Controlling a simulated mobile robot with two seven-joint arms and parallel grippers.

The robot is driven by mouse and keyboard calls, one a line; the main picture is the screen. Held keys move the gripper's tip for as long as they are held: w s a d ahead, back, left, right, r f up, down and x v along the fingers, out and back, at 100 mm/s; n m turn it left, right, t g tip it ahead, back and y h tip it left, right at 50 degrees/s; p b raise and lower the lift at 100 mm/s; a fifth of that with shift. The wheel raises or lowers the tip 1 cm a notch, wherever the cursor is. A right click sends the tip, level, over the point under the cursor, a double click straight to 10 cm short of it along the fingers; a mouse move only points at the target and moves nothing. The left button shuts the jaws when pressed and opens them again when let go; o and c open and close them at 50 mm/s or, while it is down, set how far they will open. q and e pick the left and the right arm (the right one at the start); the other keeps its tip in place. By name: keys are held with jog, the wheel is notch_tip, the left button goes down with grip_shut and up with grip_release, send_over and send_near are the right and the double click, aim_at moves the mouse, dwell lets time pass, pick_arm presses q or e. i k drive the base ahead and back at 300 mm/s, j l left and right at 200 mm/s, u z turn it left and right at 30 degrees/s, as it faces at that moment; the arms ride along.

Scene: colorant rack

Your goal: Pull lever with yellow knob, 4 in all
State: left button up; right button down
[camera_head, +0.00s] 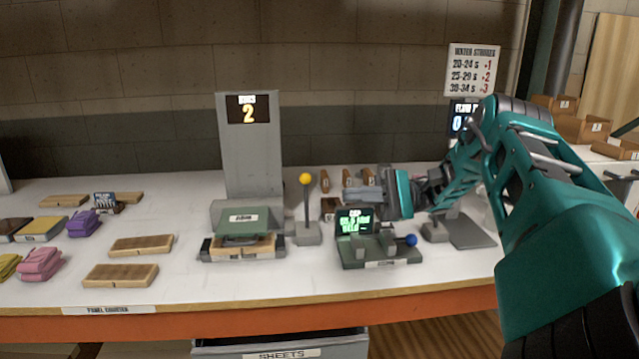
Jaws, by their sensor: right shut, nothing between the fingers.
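The lever with the yellow knob (306,179) stands upright on a small grey base, right of the grey press-like machine (250,160). The display (248,110) on that machine reads 2 in yellow. A green plate (240,220) sits over a wooden panel in its lower part. My right gripper (358,205) reaches in from the right, low over the table, and is shut and empty. It is right of the lever and apart from it. Its fingertips are small and hard to make out. My left gripper is not in view.
A grey fixture (380,255) with a green-lit screen and a blue knob (410,240) stands below my right gripper. Small brown blocks (347,177) stand behind it. Wooden panels (120,275) and purple and pink bundles (40,263) lie left. Bare table lies around the panels.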

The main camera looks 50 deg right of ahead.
aim_at(305, 178)
jog(key=i+l, duration=0.2)
jog(key=l, duration=0.2)
jog(key=i+l, duration=0.2)
jog(key=l, duration=0.2)
jog(key=i+l, duration=0.25)
jog(key=l, duration=0.1)
